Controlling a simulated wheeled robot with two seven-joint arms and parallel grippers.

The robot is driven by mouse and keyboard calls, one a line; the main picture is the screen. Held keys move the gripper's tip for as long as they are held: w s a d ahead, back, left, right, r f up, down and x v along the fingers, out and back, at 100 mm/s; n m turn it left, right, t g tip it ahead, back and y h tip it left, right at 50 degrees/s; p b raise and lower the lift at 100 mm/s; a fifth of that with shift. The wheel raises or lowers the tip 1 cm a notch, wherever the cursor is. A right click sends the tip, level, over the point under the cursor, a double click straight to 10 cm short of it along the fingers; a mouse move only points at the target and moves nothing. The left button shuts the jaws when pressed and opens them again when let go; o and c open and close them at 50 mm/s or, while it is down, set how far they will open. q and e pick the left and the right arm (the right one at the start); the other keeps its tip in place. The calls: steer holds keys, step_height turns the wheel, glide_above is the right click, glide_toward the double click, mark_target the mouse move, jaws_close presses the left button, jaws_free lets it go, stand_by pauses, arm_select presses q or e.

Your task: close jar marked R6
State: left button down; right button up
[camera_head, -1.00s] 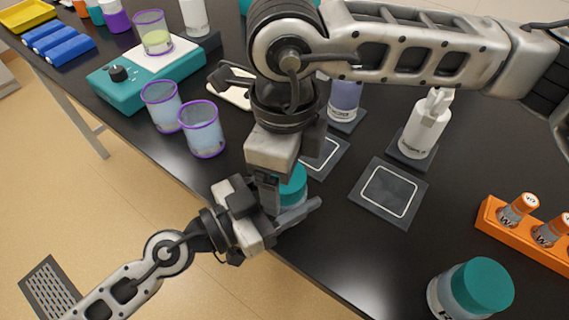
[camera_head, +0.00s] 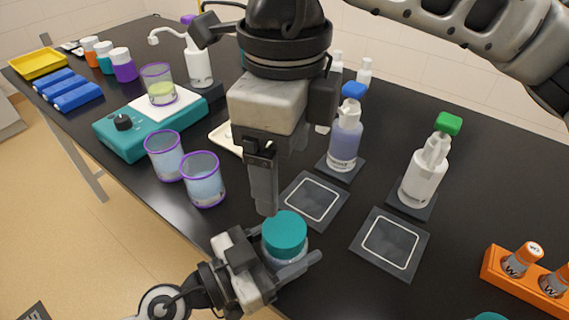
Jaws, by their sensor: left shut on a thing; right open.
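A jar with a teal lid (camera_head: 285,235) is held upright at the table's front edge. My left gripper (camera_head: 284,264) is shut around its body from the front left. The lid sits on top of the jar and looks level; how tight it is cannot be told. The jar's label is hidden, so I cannot read R6 on it. My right gripper (camera_head: 265,205) is open and points down just above and behind the lid, apart from it or nearly so. A second teal lid (camera_head: 490,316) is cut off at the bottom right edge.
Two dark square pads with white outlines, one (camera_head: 313,200) behind the jar and one (camera_head: 390,243) to its right, are empty. Pump bottles (camera_head: 345,140) (camera_head: 424,175) stand behind. Purple-rimmed cups (camera_head: 203,182) stand left. An orange rack (camera_head: 520,285) holds vials at right.

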arm_select(q)
steer(key=shift+c, duration=1.8)
jaws_free()
steer(key=shift+s+a+f, duration=0.1)
steer(key=shift+s+a, duration=0.15)
steer(key=shift+a, duration=0.2)
arm_select(e)
steer(key=b, duration=0.7)
glide_above(285, 229)
step_height(285, 229, down, 7)
steer(key=shift+w+r, duration=0.1)
arm_select(q)
steer(key=v, duration=1.5)
arm_select(e)
steer(key=shift+f, duration=0.2)
